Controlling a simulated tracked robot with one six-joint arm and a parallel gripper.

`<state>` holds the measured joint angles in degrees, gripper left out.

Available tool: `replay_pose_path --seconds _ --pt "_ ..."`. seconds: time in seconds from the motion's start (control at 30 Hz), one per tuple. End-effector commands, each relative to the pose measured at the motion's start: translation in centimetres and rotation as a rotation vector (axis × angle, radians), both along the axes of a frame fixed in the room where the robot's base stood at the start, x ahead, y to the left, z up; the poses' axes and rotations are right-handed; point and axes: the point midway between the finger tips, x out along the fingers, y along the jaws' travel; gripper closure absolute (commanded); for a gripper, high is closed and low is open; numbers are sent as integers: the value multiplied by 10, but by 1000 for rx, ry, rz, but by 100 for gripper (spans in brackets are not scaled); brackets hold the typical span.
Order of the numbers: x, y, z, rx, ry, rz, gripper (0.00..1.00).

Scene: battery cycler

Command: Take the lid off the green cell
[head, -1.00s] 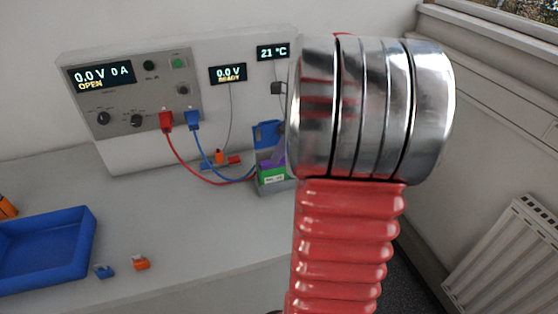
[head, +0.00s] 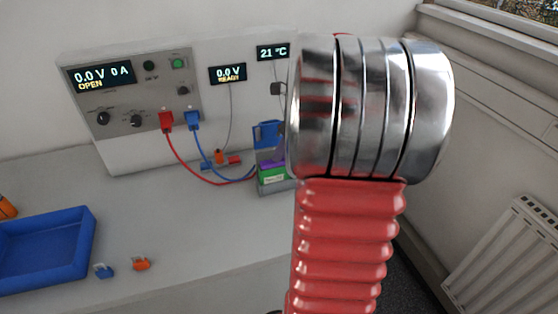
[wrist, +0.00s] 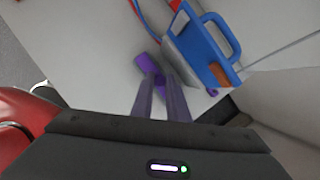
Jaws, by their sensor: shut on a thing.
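The green cell (head: 272,177), with a white label, stands in a grey holder on the bench, partly hidden by my arm in the head view. A purple piece, apparently its lid (head: 270,164), shows as a strip along the cell's top edge. In the wrist view my gripper (wrist: 162,78) is shut on this purple lid (wrist: 147,64), which shows between and beyond the fingertips. The green cell cannot be made out in the wrist view, so contact between lid and cell cannot be judged there. My gripper is hidden in the head view.
A blue handled part (head: 266,134) stands just behind the cell; it is right of my fingers in the wrist view (wrist: 208,48). Red and blue cables run from the cycler panel (head: 130,95) to the cell. A blue tray (head: 84,245) is at left.

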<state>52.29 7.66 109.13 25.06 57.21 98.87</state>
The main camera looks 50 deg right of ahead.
Motion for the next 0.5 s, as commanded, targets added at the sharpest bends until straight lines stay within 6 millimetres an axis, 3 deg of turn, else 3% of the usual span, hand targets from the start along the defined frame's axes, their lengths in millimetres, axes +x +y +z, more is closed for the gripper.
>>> replay_pose_path --seconds 0.5 --pt "0 0 4 -1 -1 0 100"
